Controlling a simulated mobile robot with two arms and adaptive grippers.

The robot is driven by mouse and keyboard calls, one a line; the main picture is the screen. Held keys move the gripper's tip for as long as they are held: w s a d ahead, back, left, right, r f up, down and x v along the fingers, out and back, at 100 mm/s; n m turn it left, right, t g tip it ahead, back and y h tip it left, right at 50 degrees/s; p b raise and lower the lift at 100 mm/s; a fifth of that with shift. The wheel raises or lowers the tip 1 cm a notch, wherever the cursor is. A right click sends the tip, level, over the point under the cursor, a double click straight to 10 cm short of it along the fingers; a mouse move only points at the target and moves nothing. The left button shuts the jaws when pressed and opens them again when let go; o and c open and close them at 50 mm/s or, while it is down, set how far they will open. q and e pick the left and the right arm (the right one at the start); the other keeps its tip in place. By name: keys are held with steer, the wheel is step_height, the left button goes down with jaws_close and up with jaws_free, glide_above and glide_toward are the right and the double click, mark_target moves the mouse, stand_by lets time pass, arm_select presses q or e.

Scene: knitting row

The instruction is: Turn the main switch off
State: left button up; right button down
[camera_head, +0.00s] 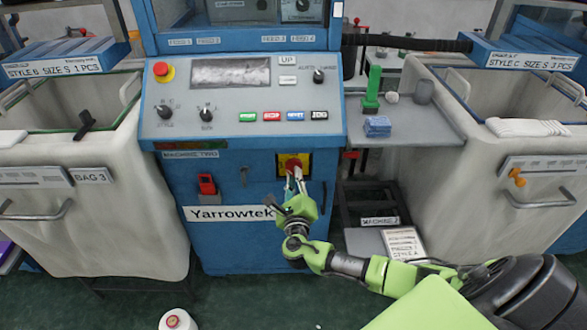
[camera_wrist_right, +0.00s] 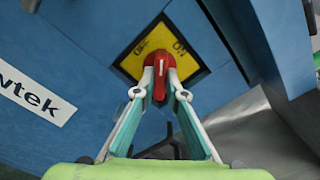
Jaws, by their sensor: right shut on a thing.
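The main switch is a red rotary handle (camera_head: 292,163) on a yellow plate (camera_head: 283,160) at the lower front of the blue machine. In the right wrist view the red handle (camera_wrist_right: 160,76) sits between the fingertips on the tilted yellow plate (camera_wrist_right: 130,66), which carries dark lettering near the handle; "ON" seems to be on the right. My right gripper (camera_head: 294,181) is shut on the handle, and its two fingers (camera_wrist_right: 160,92) press it from both sides. The fingertips hide part of the handle. My left gripper is not in view.
The blue machine's sloped panel (camera_head: 240,130) has a red emergency button (camera_head: 163,71), knobs and coloured buttons. A red padlock-like part (camera_head: 207,184) is left of the switch. A yarn cone (camera_head: 177,320) is on the green floor.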

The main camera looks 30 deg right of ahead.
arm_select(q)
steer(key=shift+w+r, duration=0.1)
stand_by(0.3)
arm_select(e)
steer(key=shift+n+p, duration=0.6)
steer(key=shift+p, duration=0.1)
steer(key=shift+n+p, duration=0.5)
steer(key=shift+r+n+p, duration=0.1)
steer(key=shift+n+p, duration=0.6)
steer(key=shift+p, duration=0.15)
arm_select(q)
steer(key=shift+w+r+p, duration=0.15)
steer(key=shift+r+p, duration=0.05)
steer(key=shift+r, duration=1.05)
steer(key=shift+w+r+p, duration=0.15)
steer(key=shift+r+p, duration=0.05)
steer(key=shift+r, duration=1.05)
arm_select(e)
steer(key=shift+n, duration=0.5)
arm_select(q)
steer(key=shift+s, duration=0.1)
